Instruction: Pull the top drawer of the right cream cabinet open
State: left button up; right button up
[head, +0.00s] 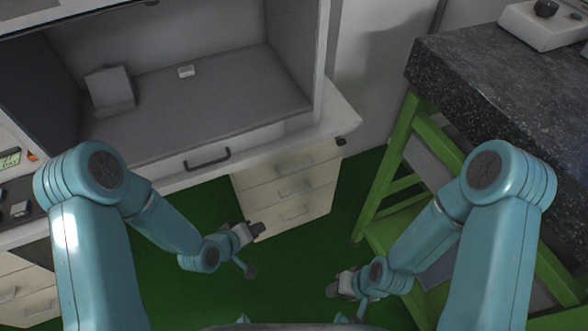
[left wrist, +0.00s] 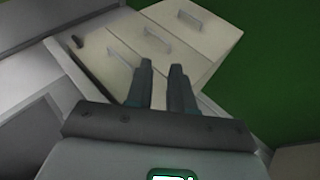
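The right cream cabinet (head: 283,207) stands under the white bench, with its drawers stacked one below another. Its top drawer (head: 318,158) looks shut, with a small bar handle. The cabinet front also fills the upper middle of the left wrist view, where several drawer handles show, one of them a middle handle (left wrist: 157,40). My left gripper (head: 256,229) is in front of the lower part of the cabinet. In the left wrist view its two fingers (left wrist: 161,66) are apart with nothing between them. My right gripper (head: 335,289) is low over the floor; its finger gap is unclear.
The white bench (head: 240,143) with a dark handle (head: 207,160) overhangs the cabinet. A dark speckled worktop (head: 500,110) on a green frame (head: 398,150) stands at the right. Another cream cabinet (head: 25,295) is at lower left. Green floor (head: 300,245) lies clear between my arms.

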pick_arm(q)
jog(key=w+d+t+h+b, duration=0.1)
jog(key=w+t+h+b, duration=0.5)
jog(key=w+b, duration=0.6)
notch_tip(320, 180, down, 12)
jog(key=w+a+r+m+h+b, duration=0.1)
jog(key=w+a+m+h+b, duration=0.2)
jog(key=b, duration=1.1)
jog(key=shift+t+h, duration=0.3)
jog(key=shift+t, duration=0.1)
jog(key=b+x, duration=0.1)
jog(key=x, duration=0.4)
jog(key=b+x, duration=0.1)
jog(key=x, duration=0.5)
jog(key=d+x, duration=0.1)
jog(key=x, duration=0.4)
jog(key=shift+s+d+f+b, duration=0.15)
jog(key=shift+d+f+b, duration=0.05)
jog(key=shift+b, duration=0.2)
grip_shut()
